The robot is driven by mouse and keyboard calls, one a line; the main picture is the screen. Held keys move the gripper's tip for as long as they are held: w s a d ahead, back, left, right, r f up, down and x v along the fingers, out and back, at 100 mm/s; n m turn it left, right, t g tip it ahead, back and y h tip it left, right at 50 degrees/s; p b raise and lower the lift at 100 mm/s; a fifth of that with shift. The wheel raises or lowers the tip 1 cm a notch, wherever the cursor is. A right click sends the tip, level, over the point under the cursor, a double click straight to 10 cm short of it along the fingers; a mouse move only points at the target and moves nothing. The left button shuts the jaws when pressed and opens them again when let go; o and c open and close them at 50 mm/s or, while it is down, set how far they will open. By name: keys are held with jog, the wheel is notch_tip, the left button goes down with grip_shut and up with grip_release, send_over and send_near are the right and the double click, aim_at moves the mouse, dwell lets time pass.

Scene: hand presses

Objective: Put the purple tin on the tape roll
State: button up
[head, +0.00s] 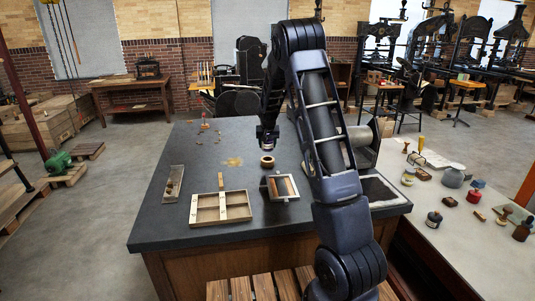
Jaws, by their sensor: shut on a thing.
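My gripper (268,140) points down over the dark table and is shut on a small tin, the purple tin (268,147). Only a thin part of the tin shows below the fingers, and its purple colour is hard to make out at this size. The tape roll (267,163) is a tan ring lying flat on the table, just below the tin in the picture. The tin appears to be above the roll with a small gap. I cannot tell from this one view whether it is exactly centred.
A wooden divided tray (221,222) stands at the table's front, with a smaller box (280,199) to its right. A narrow tray (174,183) lies at the left. Small items (204,124) stand at the back left. The table is clear around the roll's left side.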

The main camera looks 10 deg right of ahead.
jog(key=shift+f, duration=2.55)
jog(key=shift+f, duration=0.15)
jog(key=o, duration=1.1)
